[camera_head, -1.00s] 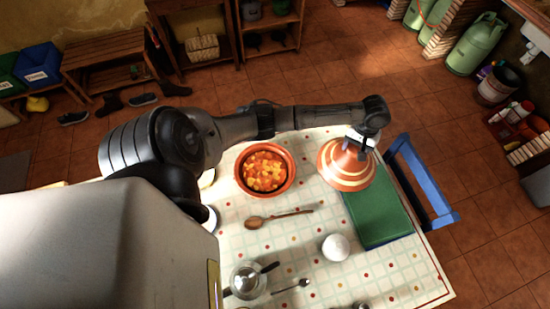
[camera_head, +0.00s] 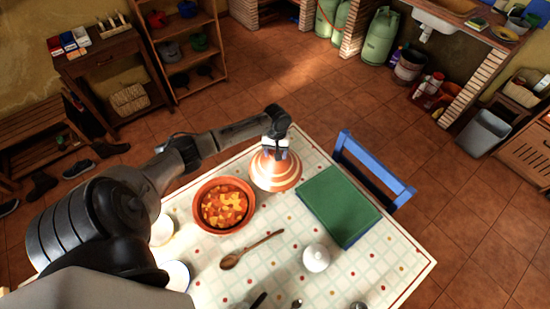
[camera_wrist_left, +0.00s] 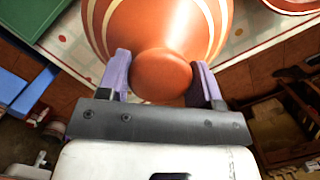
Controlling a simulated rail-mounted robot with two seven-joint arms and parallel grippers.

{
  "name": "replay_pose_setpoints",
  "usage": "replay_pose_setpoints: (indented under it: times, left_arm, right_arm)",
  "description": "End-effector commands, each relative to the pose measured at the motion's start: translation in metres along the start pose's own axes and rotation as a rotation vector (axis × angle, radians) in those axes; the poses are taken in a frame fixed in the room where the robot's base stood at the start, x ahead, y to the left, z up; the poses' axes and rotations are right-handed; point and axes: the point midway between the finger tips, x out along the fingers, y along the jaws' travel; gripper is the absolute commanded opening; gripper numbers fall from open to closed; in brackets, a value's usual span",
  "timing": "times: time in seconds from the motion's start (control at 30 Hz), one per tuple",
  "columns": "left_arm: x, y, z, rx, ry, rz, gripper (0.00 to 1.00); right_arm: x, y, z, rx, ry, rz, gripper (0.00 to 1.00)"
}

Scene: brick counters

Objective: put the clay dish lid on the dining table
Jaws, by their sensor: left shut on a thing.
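The clay dish lid (camera_head: 276,174) is an orange cone with cream stripes, seen near the far edge of the dining table (camera_head: 287,218). My left gripper (camera_head: 275,147) is above it, shut on its round knob. In the left wrist view, the two purple fingers of the gripper (camera_wrist_left: 162,78) stand on either side of the knob, and the striped lid (camera_wrist_left: 150,22) spreads beyond. I cannot tell whether the lid's rim touches the tablecloth. My right gripper is not in view.
An orange dish of stew (camera_head: 224,205) stands just left of the lid. A green book (camera_head: 338,205) lies to its right. A wooden spoon (camera_head: 250,248) and a white lidded pot (camera_head: 316,257) are nearer. A blue chair (camera_head: 370,168) stands at the table's far right side.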

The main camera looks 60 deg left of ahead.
Motion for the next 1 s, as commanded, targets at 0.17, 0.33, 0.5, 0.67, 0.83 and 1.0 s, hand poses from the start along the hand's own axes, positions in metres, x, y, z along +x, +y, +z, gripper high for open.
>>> replay_pose_setpoints:
  times: [0.17, 0.33, 0.5, 0.67, 0.83, 1.0]
  left_arm:
    - [0.002, -0.003, -0.003, 0.000, 0.002, 0.002, 0.00]
    - [0.016, -0.002, -0.004, -0.001, 0.000, 0.001, 0.00]
    - [0.036, -0.003, -0.008, -0.001, 0.002, 0.001, 0.00]
    - [0.040, -0.002, -0.008, 0.000, 0.003, 0.001, 0.00]
    - [0.040, -0.002, -0.008, 0.000, 0.003, 0.001, 0.00]
    - [0.044, -0.003, -0.008, 0.000, 0.001, 0.000, 0.62]
  right_arm:
    - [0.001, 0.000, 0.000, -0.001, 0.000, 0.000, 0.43]
    - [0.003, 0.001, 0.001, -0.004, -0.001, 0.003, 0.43]
    - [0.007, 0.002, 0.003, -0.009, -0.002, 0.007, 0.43]
    - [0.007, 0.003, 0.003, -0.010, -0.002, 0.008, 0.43]
    - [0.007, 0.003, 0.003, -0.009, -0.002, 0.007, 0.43]
    - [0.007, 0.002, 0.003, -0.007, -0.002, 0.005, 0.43]
